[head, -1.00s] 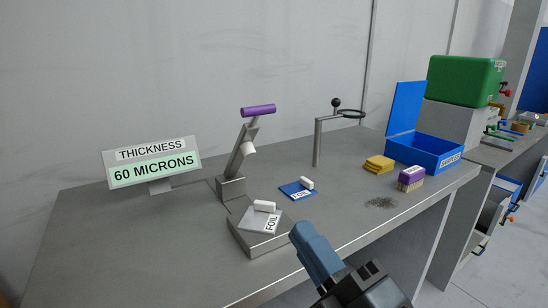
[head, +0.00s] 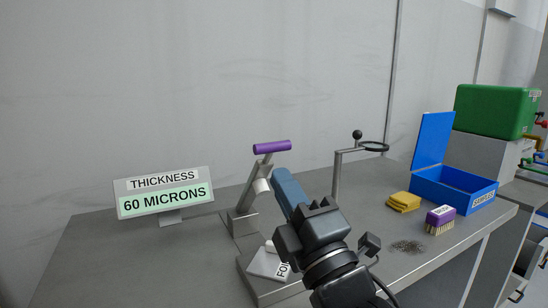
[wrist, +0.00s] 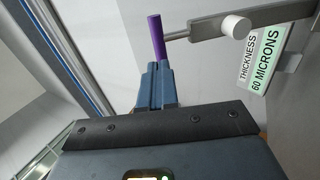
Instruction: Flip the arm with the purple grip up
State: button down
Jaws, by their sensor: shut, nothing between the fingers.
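The purple grip (head: 272,147) is a short bar across the top of a grey metal arm (head: 251,190). The arm rises at a steep slant from its grey base on the table and has a white cylinder on its side. My gripper (head: 280,176) is shut and empty, its blue fingers pointing up just right of the arm and below the grip. In the wrist view, the purple grip (wrist: 157,37) appears just past my fingertips (wrist: 157,72). I cannot tell whether they touch.
A foil piece (head: 267,263) lies on the metal block in front of the arm, partly hidden by my gripper. The thickness sign (head: 165,192) stands left. A ring stand (head: 337,175), yellow sponge (head: 403,202), purple brush (head: 440,217) and blue box (head: 455,188) are right.

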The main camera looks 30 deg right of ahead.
aim_at(266, 145)
jog(key=shift+x, duration=2.15)
jog(key=shift+p, duration=0.3)
jog(key=shift+w+r+p, duration=0.35)
jog(key=shift+r+p, duration=0.35)
jog(key=shift+p, duration=0.55)
jog(key=w+r+g+p, duration=0.2)
jog(key=w+r+p, duration=0.1)
jog(key=p, duration=0.5)
jog(key=shift+w, duration=0.1)
jog(key=w, duration=0.1)
jog(key=w+r+p, duration=0.1)
jog(key=w+g+p, duration=0.1)
jog(key=shift+w+r, duration=0.5)
jog(key=shift+r, duration=0.05)
jog(key=shift+p, duration=0.3)
